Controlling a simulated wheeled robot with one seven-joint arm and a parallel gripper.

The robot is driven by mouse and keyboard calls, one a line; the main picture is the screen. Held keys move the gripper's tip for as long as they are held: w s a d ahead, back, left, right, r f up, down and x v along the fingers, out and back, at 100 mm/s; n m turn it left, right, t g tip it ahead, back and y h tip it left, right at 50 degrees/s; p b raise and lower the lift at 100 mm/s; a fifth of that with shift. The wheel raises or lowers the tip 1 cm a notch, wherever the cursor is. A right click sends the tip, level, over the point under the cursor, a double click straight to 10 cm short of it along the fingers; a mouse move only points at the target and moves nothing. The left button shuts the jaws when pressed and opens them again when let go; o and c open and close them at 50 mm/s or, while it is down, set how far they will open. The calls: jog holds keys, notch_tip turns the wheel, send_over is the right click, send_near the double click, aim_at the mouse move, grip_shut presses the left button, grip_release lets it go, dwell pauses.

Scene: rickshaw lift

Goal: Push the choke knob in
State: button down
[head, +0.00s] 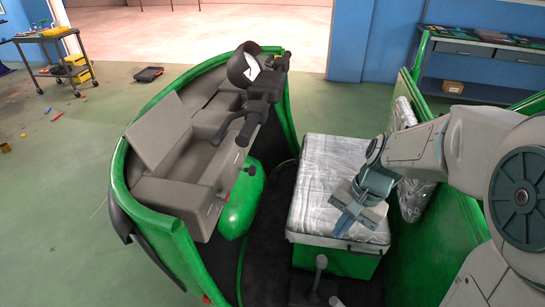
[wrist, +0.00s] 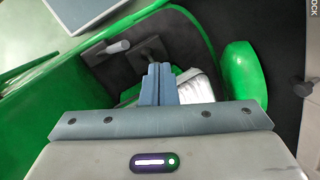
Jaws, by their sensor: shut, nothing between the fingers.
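I cannot make out for sure which part is the choke knob. In the head view a small black knob (head: 249,170) stands out by the rounded green housing (head: 241,200), below the handlebar (head: 250,105). A tiny red spot (head: 210,207) shows on the grey dash panel (head: 185,200). My gripper (head: 345,222) is shut and empty, pointing down over the plastic-wrapped seat, to the right of the housing and well apart from it. In the wrist view my gripper (wrist: 160,70) has its two fingers pressed together. A dark knob (wrist: 303,88) shows at that view's right edge.
The wrapped seat (head: 325,165) lies beneath my gripper. A floor lever (head: 320,265) stands in front of it; a grey-handled lever (wrist: 112,48) shows in the wrist view. Green side panels (head: 440,200) bound the right. Between seat and housing is dark open floor (head: 270,245).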

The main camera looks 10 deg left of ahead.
aim_at(255, 171)
jog(key=w+a+f+m+g+y, duration=0.2)
jog(key=w+a+f+m+y, duration=0.5)
jog(key=w, duration=0.4)
jog(key=w+m+t+y+p, duration=0.1)
jog(key=w+m+t+y, duration=0.2)
jog(key=w+m+y, duration=0.4)
jog(key=w+y, duration=0.1)
jog(key=w, duration=0.2)
jog(key=shift+w+a+r, duration=0.2)
jog(key=shift+a+r, duration=0.1)
jog(key=shift+r, duration=0.05)
jog(key=a+p, duration=0.1)
jog(key=a, duration=0.3)
jog(key=a+p, duration=0.1)
jog(key=a, duration=0.9)
jog(key=shift+w+p, duration=0.25)
jog(key=shift+p, duration=0.15)
